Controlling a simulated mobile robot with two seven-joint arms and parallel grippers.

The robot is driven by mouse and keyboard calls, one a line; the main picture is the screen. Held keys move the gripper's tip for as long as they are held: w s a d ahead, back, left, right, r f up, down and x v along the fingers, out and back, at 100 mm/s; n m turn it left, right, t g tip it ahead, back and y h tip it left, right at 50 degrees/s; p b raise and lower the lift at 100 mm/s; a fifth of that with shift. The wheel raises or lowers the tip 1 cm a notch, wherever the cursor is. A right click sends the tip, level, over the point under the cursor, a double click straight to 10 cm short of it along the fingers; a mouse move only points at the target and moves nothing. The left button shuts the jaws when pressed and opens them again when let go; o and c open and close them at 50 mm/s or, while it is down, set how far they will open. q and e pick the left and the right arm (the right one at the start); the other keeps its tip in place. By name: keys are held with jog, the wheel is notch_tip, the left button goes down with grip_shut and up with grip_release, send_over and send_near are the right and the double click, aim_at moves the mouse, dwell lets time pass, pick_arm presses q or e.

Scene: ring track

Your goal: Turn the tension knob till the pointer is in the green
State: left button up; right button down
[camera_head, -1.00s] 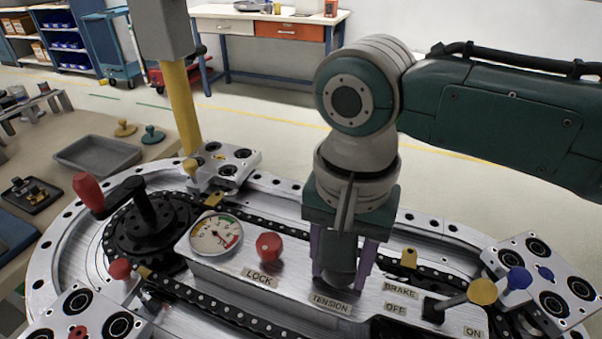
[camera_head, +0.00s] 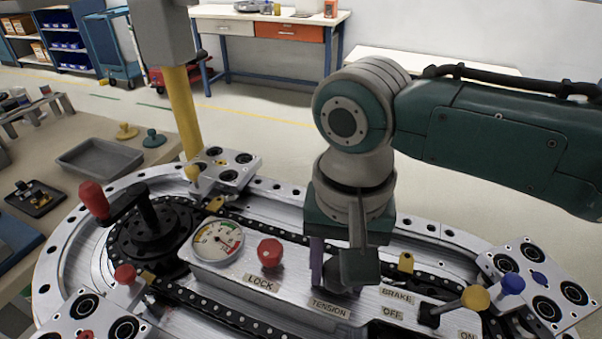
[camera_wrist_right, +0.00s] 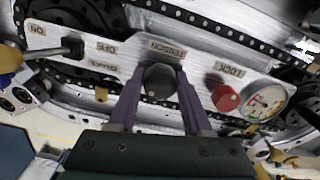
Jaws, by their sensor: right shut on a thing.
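The tension knob (camera_wrist_right: 160,80) is a dark grey round knob beside the TENSION label. My right gripper (camera_head: 340,274) reaches down to it from above. In the right wrist view, its two purple fingers (camera_wrist_right: 160,74) stand on either side of the knob and are shut on it. In the head view the gripper largely hides the knob. The round gauge (camera_head: 217,240) sits at the left end of the panel (camera_head: 288,284) and also shows in the right wrist view (camera_wrist_right: 265,102). Its face has coloured bands; its thin pointer is too small to read surely. My left gripper is out of view.
A red LOCK knob (camera_head: 270,253) stands between gauge and tension knob. Right of it is the BRAKE lever with a yellow ball (camera_head: 475,297). A black crank with a red handle (camera_head: 93,199) rises at the left. A chain runs around the panel.

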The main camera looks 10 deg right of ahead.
jog(key=n+p, duration=0.1)
jog(key=n, duration=0.1)
jog(key=shift+r+n, duration=0.15)
jog(key=shift+n, duration=0.25)
jog(key=n+p, duration=0.1)
jog(key=n, duration=0.1)
jog(key=shift+n, duration=0.3)
jog(key=n+p, duration=0.1)
jog(key=n, duration=0.2)
jog(key=shift+n+p, duration=0.3)
jog(key=shift+n, duration=1.4)
jog(key=shift+c, duration=1.6)
grip_release()
notch_tip(320, 180, up, 10)
jog(key=shift+f+p, duration=0.15)
jog(key=shift+p, duration=0.95)
